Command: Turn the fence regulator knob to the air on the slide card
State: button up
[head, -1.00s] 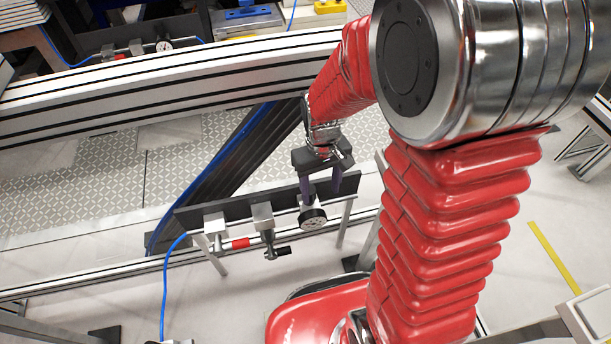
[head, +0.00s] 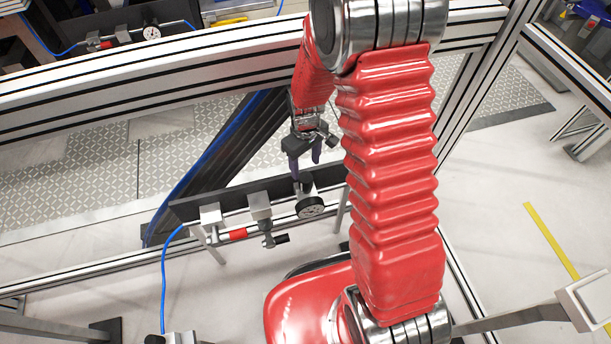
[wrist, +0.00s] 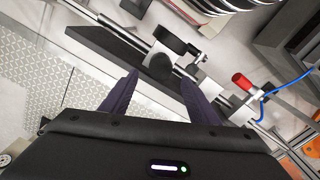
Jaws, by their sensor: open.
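I cannot make out a slide card or the gauge reading.
A blue hose (head: 164,280) hangs at left. A second gauge (head: 152,33) stands behind the thick aluminium rail (head: 130,75).

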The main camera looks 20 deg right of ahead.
aim_at(305, 176)
jog(key=shift+f, duration=3.75)
jog(key=c, duration=0.9)
jog(key=shift+d, duration=0.25)
jog(key=shift+c, duration=0.7)
jog(key=shift+a, duration=0.15)
jog(key=shift+w+a+m, duration=0.1)
jog(key=shift+m, duration=0.2)
